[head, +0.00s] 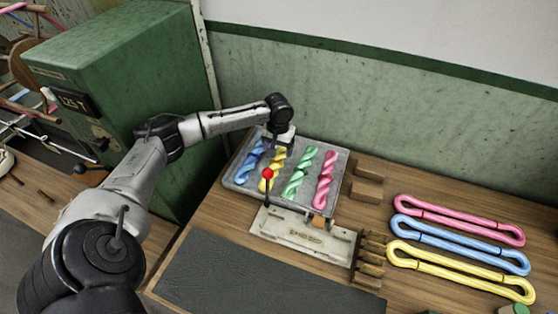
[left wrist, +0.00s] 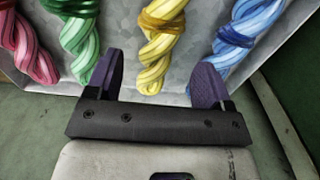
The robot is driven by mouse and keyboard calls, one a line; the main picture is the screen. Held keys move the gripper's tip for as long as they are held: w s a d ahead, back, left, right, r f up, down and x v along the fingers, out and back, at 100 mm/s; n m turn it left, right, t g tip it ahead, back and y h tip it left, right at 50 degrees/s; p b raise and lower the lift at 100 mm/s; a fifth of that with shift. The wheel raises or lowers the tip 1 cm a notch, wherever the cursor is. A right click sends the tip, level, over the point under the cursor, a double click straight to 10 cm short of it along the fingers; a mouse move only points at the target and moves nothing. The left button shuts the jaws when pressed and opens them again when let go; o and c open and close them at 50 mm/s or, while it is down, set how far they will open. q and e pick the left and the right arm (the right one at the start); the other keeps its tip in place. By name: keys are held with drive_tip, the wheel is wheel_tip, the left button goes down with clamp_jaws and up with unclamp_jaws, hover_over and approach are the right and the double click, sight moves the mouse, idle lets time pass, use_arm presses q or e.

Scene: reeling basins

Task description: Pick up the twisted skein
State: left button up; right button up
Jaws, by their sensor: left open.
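Several twisted skeins lie side by side in a grey metal tray (head: 335,205): blue (head: 250,162), yellow (head: 273,170), green (head: 299,172) and pink (head: 325,179). My left gripper (head: 277,146) is over the far end of the yellow skein. In the left wrist view, the open fingers of my left gripper (left wrist: 158,72) stand either side of the yellow skein (left wrist: 158,50). The green skein (left wrist: 78,38) and blue skein (left wrist: 240,38) lie outside the fingers. I cannot tell the exact height of the fingers above the tray. My right gripper is out of view.
A fixture with a red-knobbed lever (head: 267,174) and pale base plate (head: 305,236) stands just before the tray. Untwisted pink (head: 460,219), blue (head: 460,244) and yellow (head: 460,272) loops lie right. A green cabinet (head: 130,85) stands left; a wall is behind. A dark mat (head: 260,280) lies clear in front.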

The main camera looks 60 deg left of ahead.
sight(279, 155)
use_arm(q)
drive_tip(key=shift+d+f+b, duration=0.1)
drive_tip(key=shift+f+b, duration=0.7)
drive_tip(key=shift+f, duration=1.95)
drive_tip(key=c, duration=1)
